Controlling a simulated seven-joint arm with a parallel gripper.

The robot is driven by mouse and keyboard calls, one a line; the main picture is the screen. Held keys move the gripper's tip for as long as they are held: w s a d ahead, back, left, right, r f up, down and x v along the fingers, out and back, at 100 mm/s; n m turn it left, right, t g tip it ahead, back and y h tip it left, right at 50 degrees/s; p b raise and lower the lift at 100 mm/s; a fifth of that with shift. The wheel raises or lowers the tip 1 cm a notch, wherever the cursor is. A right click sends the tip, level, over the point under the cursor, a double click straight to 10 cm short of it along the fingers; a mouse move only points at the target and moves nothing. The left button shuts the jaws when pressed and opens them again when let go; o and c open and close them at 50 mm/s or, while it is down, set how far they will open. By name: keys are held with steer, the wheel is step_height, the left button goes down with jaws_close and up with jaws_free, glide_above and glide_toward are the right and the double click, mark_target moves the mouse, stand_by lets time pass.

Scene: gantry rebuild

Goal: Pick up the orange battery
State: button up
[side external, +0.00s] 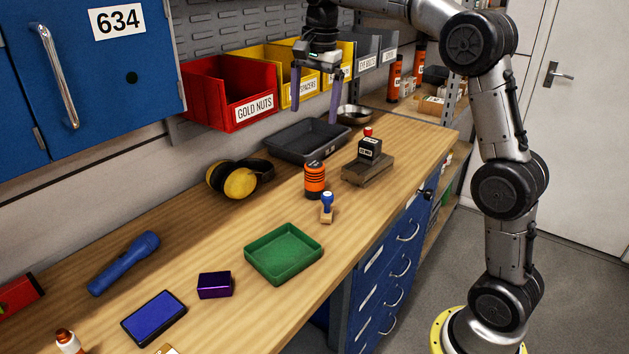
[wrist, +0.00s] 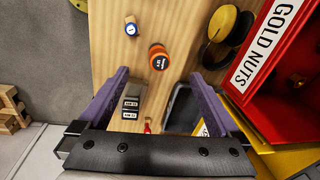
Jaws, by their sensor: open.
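The orange battery (side external: 315,180) is an upright orange cylinder with black bands on the wooden bench, in the middle of the side view. In the wrist view the battery (wrist: 158,57) shows from above, just beyond the fingertips and between their lines. My gripper (side external: 315,118) hangs above the bench, well above the battery and apart from it. Its two purple fingers are spread wide with nothing between them. The gripper (wrist: 160,74) also shows open in the wrist view.
A blue-handled stamp (side external: 327,207) stands close in front of the battery. A dark box on a block (side external: 368,172) is to its right, a grey tray (side external: 306,140) behind, ear defenders (side external: 240,179) to the left. A green tray (side external: 283,253) lies nearer. Wall bins (side external: 229,93) hang close behind my gripper.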

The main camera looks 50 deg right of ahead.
steer(key=g, duration=0.1)
glide_above(313, 163)
step_height(313, 163, down, 7)
steer(key=shift+m+g, duration=0.3)
steer(key=shift+m, duration=0.1)
step_height(313, 163, down, 9)
steer(key=shift+s+r, duration=0.1)
steer(key=shift+r, duration=0.05)
steer(key=shift+s+f, duration=0.2)
steer(key=shift+f, duration=2.8)
steer(key=shift+r, duration=0.1)
jaws_close()
